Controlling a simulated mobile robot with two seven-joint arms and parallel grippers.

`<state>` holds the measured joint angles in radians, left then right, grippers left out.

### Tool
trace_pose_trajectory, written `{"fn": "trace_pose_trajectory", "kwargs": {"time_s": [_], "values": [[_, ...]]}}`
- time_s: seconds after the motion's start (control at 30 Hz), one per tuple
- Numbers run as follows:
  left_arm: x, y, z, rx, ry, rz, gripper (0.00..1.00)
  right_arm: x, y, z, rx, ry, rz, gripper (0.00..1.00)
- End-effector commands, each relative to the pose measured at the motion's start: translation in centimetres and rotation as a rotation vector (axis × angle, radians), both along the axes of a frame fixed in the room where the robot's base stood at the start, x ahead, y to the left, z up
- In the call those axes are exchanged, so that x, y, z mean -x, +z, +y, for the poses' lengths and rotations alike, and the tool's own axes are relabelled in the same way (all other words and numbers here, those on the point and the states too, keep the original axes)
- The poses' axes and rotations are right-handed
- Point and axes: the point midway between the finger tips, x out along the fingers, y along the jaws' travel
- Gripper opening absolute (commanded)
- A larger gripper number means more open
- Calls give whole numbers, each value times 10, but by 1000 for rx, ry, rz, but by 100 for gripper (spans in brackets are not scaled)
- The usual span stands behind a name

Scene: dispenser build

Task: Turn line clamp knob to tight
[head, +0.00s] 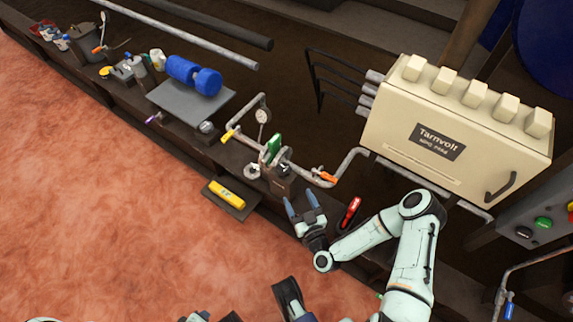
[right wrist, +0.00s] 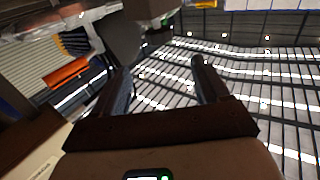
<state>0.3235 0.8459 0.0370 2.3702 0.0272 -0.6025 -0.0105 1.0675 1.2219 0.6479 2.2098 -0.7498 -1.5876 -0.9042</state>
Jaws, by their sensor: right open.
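A dark clamp-like block (head: 281,182) sits on the pipe line at the bench edge, with a green plate (head: 273,147) just behind it. I cannot make out its knob or the knob's setting clearly. My right gripper (head: 300,202) is open and empty, just in front of and below that block, its fingers pointing toward the pipe. In the right wrist view its two fingers (right wrist: 162,85) stand apart with nothing between them; a dark grey rounded part (right wrist: 121,40) shows beyond the left finger. Dark parts of mine show at the bottom of the head view; I cannot clearly identify the left gripper.
An orange handle (head: 327,177) is on the pipe right of the block. A gauge (head: 263,116) stands behind. A red tool (head: 350,213) lies beside my right gripper. A yellow object (head: 226,194) lies on a dark plate. A cream box (head: 455,135) stands behind my right arm.

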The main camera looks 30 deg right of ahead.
Motion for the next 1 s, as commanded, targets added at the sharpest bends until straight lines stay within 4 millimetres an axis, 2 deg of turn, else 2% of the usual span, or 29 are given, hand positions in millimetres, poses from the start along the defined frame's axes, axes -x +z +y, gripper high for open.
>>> {"fn": "trace_pose_trajectory", "kwargs": {"time_s": [0.23,0.37,0.47,0.8,1.0], "values": [[0,-1,0,0,1,1,43,-2,0,0,0,0,-1,75],[3,-7,2,-1,2,13,43,-15,-1,-2,2,1,-2,75],[8,-14,3,-2,5,30,43,-32,-1,-6,3,-1,-4,75],[45,-49,9,5,12,156,43,-101,-1,-18,1,-1,-3,75],[60,-59,11,7,15,205,43,-125,-1,-22,0,0,-2,75]]}}
